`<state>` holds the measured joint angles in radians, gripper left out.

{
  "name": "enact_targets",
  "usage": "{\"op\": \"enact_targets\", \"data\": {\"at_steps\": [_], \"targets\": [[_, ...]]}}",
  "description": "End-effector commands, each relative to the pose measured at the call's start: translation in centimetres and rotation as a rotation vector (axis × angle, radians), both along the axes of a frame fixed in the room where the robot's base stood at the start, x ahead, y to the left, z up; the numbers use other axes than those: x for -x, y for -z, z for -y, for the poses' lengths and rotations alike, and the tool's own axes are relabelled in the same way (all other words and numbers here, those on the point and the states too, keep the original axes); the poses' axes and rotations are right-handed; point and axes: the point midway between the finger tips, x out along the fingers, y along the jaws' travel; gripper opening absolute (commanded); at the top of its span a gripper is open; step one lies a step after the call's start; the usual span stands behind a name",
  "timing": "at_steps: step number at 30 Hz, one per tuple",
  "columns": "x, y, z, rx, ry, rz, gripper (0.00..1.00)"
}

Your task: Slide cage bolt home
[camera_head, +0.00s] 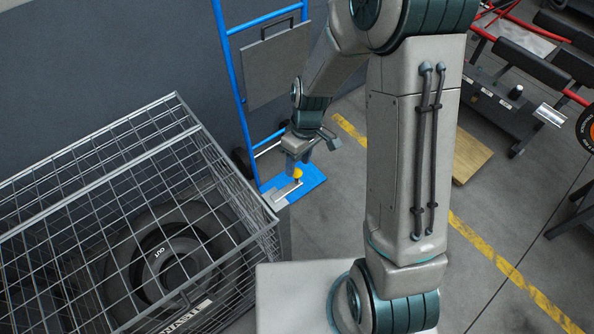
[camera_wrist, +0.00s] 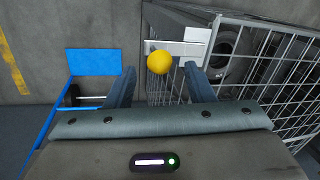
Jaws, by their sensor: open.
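The cage bolt's yellow knob (camera_head: 297,173) sits at the corner of the wire cage (camera_head: 178,97). It also shows in the wrist view (camera_wrist: 159,62). The pale metal bolt plate (camera_head: 284,192) lies beside the knob; it also shows in the wrist view (camera_wrist: 185,48). My gripper (camera_head: 299,160) is directly above the knob. In the wrist view my gripper (camera_wrist: 159,72) is open, with the knob between the fingertips and a gap on each side. I cannot tell whether the knob is at fingertip depth. The bolt's far end is not clear.
A tyre (camera_head: 165,255) lies inside the cage. A blue hand truck (camera_head: 236,85) stands against the wall behind my gripper, with its blue toe plate (camera_head: 311,181) near the bolt. Black and red equipment (camera_head: 515,90) stands at the right. Floor with a yellow line (camera_head: 490,257) is clear.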

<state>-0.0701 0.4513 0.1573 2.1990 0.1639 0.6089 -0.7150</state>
Motion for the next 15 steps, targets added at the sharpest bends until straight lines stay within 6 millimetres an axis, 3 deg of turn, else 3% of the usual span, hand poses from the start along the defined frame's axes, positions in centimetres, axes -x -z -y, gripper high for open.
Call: {"op": "enact_targets", "data": {"at_steps": [6, 15], "targets": [[0.5, 3.2, -0.4, 0.0, 0.0, -0.003, 0.49], [0.6, 4.6, -0.6, 0.001, 0.0, 0.001, 0.49]]}}
